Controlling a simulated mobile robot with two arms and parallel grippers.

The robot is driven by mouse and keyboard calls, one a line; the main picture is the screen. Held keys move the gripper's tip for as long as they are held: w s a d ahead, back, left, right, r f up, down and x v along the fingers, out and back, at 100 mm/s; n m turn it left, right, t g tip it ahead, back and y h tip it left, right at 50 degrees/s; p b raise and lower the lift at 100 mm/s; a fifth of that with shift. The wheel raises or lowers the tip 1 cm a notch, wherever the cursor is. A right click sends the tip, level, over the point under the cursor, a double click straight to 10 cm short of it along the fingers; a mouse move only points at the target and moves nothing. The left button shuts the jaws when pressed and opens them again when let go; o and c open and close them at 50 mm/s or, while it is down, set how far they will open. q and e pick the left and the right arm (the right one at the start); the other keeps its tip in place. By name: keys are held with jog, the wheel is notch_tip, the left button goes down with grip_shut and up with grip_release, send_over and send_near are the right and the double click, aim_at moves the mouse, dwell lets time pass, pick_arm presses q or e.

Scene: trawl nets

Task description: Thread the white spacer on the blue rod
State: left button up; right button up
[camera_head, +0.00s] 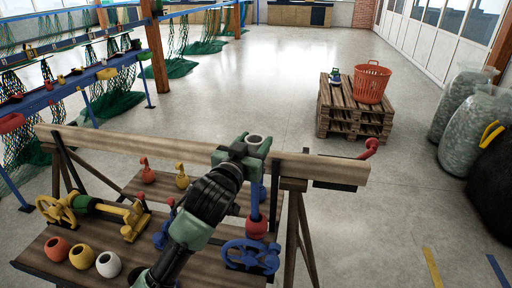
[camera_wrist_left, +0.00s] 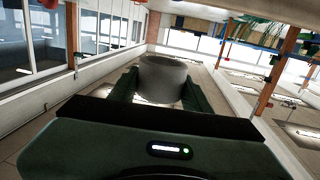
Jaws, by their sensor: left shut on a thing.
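My left gripper (camera_head: 250,150) is shut on a pale grey-white round spacer (camera_head: 254,138), whose open hole faces up. In the left wrist view the spacer (camera_wrist_left: 163,79) sits between the two fingers. The blue rod (camera_head: 255,204) stands upright below the gripper, on a blue wheel-like base (camera_head: 250,256). My right gripper is not in view.
A wooden beam (camera_head: 330,171) crosses behind the rod. A pallet stack (camera_head: 352,118) with an orange basket (camera_head: 371,84) stands farther off.

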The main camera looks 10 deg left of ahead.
pick_arm(q)
jog(key=shift+f+b, duration=0.95)
jog(key=shift+f, duration=0.1)
notch_tip(320, 180, down, 3)
jog(key=b, duration=0.3)
jog(key=shift+f+b, duration=0.9)
jog(key=shift+f, duration=0.95)
jog(key=o, duration=1.4)
jog(key=shift+o, duration=0.2)
jog(key=s+a+b, duration=0.1)
jog(key=s, duration=0.6)
jog(key=shift+s+r+b, duration=0.2)
jog(key=shift+s+b, duration=0.1)
jog(key=shift+s, duration=0.1)
